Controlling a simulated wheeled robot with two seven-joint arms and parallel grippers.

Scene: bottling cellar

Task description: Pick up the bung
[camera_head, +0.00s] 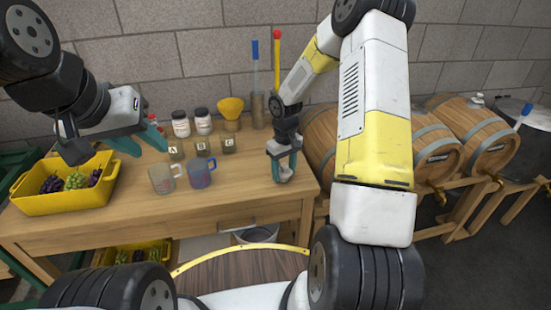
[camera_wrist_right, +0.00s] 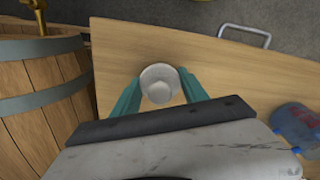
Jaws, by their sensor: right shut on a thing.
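The bung (camera_wrist_right: 160,83) is a pale grey-white round piece with a small knob on top. In the right wrist view it sits between the teal fingers of my right gripper (camera_wrist_right: 160,92), which is shut on it. In the head view my right gripper (camera_head: 285,168) points down at the right end of the wooden table (camera_head: 240,200), and its fingers mostly hide the bung. I cannot tell whether the bung touches the tabletop. My left gripper (camera_head: 139,143) is open and empty above the table's left part, near the yellow crate.
A yellow crate (camera_head: 62,202) of grapes stands at the table's left. Barrels (camera_head: 440,150) lie right of the table. The front right tabletop is clear.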

